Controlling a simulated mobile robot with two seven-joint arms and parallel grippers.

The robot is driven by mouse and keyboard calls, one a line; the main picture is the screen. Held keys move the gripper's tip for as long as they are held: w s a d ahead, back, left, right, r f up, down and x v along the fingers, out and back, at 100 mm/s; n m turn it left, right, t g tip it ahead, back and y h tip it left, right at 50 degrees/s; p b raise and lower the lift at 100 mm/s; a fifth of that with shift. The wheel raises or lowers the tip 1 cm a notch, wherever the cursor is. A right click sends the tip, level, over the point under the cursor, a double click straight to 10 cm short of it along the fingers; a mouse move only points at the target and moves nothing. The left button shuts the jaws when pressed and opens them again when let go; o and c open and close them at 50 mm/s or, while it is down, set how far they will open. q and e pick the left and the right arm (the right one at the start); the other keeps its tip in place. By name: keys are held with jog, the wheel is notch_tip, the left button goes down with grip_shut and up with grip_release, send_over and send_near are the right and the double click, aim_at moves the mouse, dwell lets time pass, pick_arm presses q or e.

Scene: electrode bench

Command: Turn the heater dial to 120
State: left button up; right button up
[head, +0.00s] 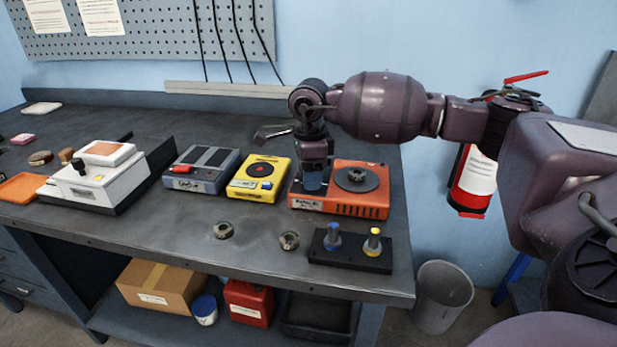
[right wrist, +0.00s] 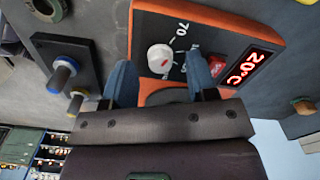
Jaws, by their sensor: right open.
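The orange heater (head: 358,207) stands on the bench at the right, with a dark round plate on top. The red display (right wrist: 240,68) reads 20°C. My right gripper (head: 313,182) points down over the heater's left part and hides the dial in the head view. In the wrist view its two blue fingers (right wrist: 161,80) are apart, either side of the dial's line, with nothing between them clearly gripped. My left gripper is out of view.
A yellow device (head: 248,193), a grey-blue device (head: 188,184) and a white device (head: 88,196) stand to the left. A black holder (head: 350,262) with a blue-topped and a yellow-topped piece sits in front. Two small rings lie near the front edge. A fire extinguisher (head: 473,182) hangs at right.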

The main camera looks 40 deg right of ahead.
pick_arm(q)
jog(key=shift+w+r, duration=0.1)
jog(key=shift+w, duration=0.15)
pick_arm(e)
jog(key=shift+f, duration=0.55)
jog(key=c, duration=0.9)
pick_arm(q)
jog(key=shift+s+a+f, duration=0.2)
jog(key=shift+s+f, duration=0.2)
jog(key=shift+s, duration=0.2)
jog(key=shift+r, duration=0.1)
